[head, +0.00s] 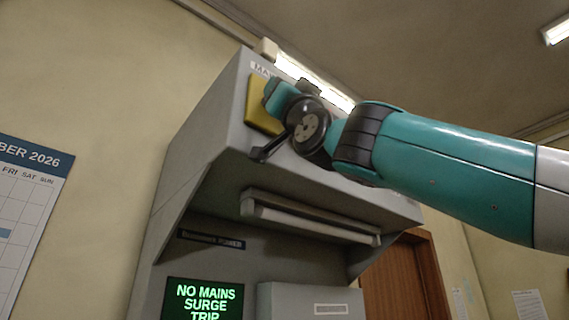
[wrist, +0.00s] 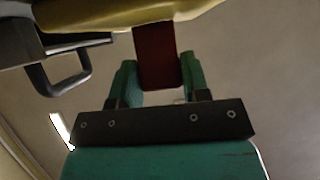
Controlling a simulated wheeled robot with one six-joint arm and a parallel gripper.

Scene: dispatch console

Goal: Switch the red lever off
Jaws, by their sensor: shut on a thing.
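The red lever (wrist: 157,56) shows in the wrist view as a dark red bar between my two fingers. It comes out from the edge of a yellow plate (wrist: 120,14). My gripper (wrist: 158,78) is shut on the lever, with one green finger on each side. In the head view the yellow plate (head: 261,103) sits on the upper front of a grey console (head: 225,120), beneath a label beginning "MA". My wrist hides the lever in the head view.
A dark handle (wrist: 62,78) juts out beside the yellow plate. A lamp tube (head: 310,224) hangs under the console's hood. A lit green-text screen (head: 205,298) reads "NO MAINS SURGE TRIP". A wall calendar (head: 28,205) is at left, a wooden door (head: 400,280) at right.

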